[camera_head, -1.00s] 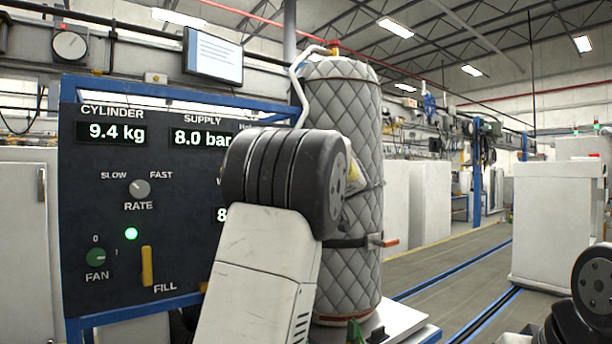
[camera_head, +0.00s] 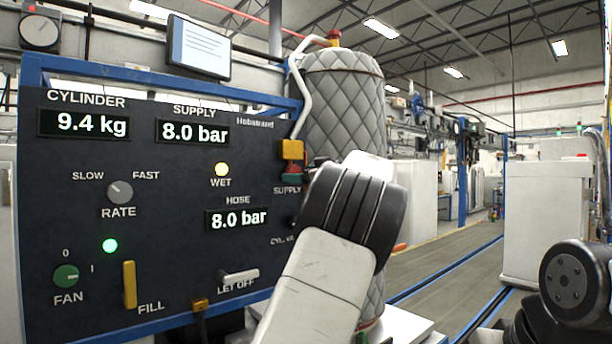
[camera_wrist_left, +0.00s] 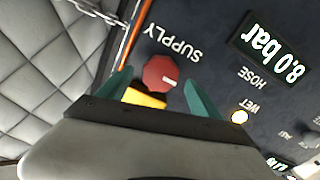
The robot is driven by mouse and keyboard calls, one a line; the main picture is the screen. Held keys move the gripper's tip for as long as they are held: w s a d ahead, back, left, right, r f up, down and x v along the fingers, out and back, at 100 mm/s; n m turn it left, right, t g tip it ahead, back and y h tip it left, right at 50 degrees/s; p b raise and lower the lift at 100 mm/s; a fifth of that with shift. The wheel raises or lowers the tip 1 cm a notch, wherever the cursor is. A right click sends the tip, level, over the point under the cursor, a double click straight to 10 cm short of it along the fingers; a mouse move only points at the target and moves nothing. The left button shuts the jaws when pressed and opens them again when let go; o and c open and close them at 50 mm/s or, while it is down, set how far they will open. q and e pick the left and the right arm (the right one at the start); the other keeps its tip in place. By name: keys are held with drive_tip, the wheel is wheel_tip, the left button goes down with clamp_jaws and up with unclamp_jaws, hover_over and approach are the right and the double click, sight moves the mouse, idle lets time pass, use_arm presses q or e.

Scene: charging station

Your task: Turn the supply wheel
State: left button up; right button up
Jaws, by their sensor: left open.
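The supply wheel (camera_wrist_left: 160,72) is a small red, many-sided knob with a white mark, beside the "SUPPLY" label on the dark panel (camera_wrist_left: 222,72). In the head view a bit of its red (camera_head: 293,168) shows above that label, partly hidden. My left gripper (camera_wrist_left: 158,80) is open, its two teal fingers pointing at the panel on either side of the wheel, with no grip on it. I cannot tell whether the tips reach the wheel's depth. In the head view my left wrist hides most of the gripper. My right gripper is not in view.
A yellow block (camera_head: 291,149) sits by the wheel. The quilted grey cylinder (camera_head: 340,105) stands right beside the panel, with a pale hose (camera_head: 300,95) along its edge. The panel carries a let-off lever (camera_head: 240,276), fill handle (camera_head: 130,285) and fan knob (camera_head: 66,276).

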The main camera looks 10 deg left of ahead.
use_arm(q)
drive_tip(key=shift+x, duration=1.75)
drive_tip(key=shift+c, duration=0.2)
drive_tip(key=c, duration=1.3)
drive_tip(key=shift+c, duration=0.2)
